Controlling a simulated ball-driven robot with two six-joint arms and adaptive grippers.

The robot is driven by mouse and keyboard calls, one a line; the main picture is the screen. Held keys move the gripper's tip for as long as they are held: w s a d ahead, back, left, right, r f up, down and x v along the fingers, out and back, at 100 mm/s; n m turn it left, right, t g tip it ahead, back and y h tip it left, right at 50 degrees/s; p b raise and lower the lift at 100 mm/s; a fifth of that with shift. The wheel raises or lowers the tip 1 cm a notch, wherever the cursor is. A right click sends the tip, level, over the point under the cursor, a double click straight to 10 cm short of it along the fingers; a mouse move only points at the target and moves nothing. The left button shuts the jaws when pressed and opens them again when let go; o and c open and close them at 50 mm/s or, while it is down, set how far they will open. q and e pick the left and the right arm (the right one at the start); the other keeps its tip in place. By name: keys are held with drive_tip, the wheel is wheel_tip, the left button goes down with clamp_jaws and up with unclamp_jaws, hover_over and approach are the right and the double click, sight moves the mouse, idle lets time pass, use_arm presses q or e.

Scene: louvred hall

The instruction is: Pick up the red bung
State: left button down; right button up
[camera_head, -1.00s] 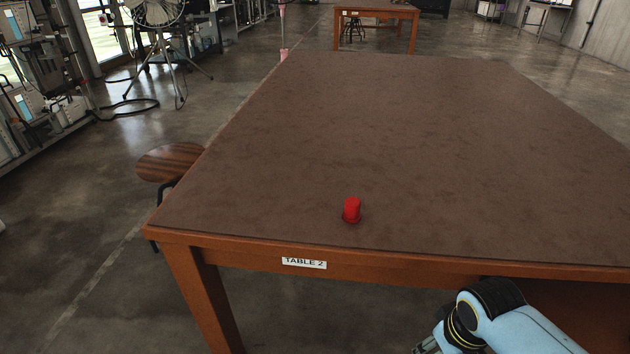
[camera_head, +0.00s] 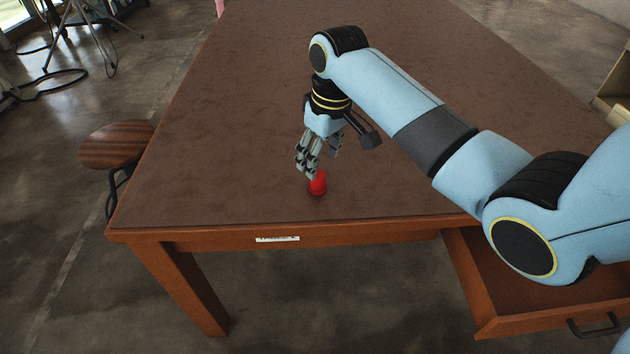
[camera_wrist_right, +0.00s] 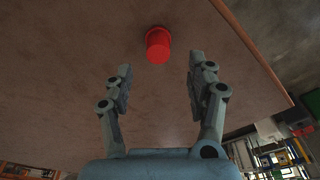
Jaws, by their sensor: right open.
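The red bung (camera_head: 317,184) stands upright on the brown table top near its front edge. In the right wrist view the bung (camera_wrist_right: 158,44) shows whole, beyond the fingertips and roughly midway between them. My right gripper (camera_head: 318,168) points down just above and behind the bung, and its fingers hide a little of the bung's top in the head view. In the wrist view the right gripper (camera_wrist_right: 158,66) has its two fingers spread wide with nothing between them. My left gripper is not in view.
The table (camera_head: 230,120) is otherwise bare. An open drawer (camera_head: 530,296) juts out from the table's front at the right, under my right arm. A round wooden stool (camera_head: 116,145) stands by the table's left side.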

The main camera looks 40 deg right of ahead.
sight(318, 175)
drive_tip(key=f, duration=0.4)
drive_tip(key=w+f+b, duration=0.1)
drive_tip(key=f, duration=0.1)
drive_tip(key=shift+f, duration=0.35)
drive_tip(key=c, duration=1.1)
drive_tip(key=shift+c, duration=0.2)
